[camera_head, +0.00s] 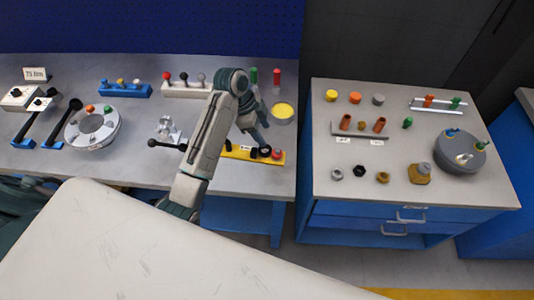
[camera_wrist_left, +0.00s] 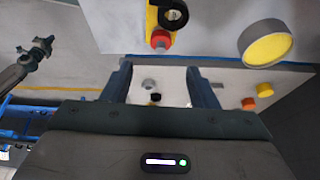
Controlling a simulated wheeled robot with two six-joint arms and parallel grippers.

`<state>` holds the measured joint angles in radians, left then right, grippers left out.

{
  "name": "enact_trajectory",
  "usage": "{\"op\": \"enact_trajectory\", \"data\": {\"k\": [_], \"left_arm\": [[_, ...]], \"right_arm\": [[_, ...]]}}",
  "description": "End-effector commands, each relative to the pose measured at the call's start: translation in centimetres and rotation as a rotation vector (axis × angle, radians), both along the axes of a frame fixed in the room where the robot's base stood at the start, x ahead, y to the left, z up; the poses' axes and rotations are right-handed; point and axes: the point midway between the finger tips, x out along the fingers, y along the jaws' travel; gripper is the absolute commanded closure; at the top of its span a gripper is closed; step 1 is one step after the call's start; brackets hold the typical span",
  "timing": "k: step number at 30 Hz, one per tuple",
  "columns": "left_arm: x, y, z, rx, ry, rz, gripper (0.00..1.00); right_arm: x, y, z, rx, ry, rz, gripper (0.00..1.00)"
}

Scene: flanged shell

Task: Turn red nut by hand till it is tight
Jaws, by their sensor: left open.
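The red nut (camera_head: 277,154) sits at the right end of a yellow strip (camera_head: 236,152) on the left bench. It also shows in the left wrist view (camera_wrist_left: 161,41), just beyond my fingertips. My left gripper (camera_head: 262,127) is open and empty, above and behind that end of the strip. In the left wrist view its two fingers (camera_wrist_left: 160,68) stand apart, with the nut ahead of the gap and not touched. What looks like my right gripper (camera_wrist_left: 40,48) is small at the left wrist view's left edge.
A yellow-topped round tub (camera_head: 282,112) stands close behind the strip. Red and green upright pieces (camera_head: 276,78) are behind it. A round disc (camera_head: 92,129) with orange and green tops is at left. The right bench (camera_head: 325,188) holds several loose parts.

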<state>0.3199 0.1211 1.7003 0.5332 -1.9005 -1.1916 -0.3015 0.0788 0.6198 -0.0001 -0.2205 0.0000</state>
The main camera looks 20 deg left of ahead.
Motion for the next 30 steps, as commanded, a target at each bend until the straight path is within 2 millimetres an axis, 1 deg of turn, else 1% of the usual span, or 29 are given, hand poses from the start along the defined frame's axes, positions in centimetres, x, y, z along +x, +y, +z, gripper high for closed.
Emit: {"op": "enact_trajectory", "data": {"k": [2,5,12,18,24,30], "left_arm": [[0.0,-0.4,-0.5,-0.003,0.001,-0.006,0.47],[0.0,-0.9,-1.8,-0.003,0.004,-0.004,0.47],[0.4,-2.7,-6.0,-0.002,0.006,-0.004,0.47],[0.7,-3.7,-8.7,-0.001,0.003,-0.002,0.47],[0.8,-4.0,-9.7,0.0,0.0,-0.002,0.47],[0.8,-4.0,-9.8,0.0,0.0,-0.002,0.47]], "right_arm": [[0.2,0.0,0.4,-0.001,-0.002,0.0,1.0],[0.4,-0.1,1.0,-0.001,-0.005,0.0,1.0],[0.8,-0.7,2.6,-0.007,-0.01,0.002,1.0],[0.4,-0.7,3.2,-0.007,-0.005,0.003,1.0],[0.1,-0.2,3.3,-0.003,-0.001,0.001,1.0],[0.0,0.4,3.2,0.004,-0.001,-0.002,1.0]]}}
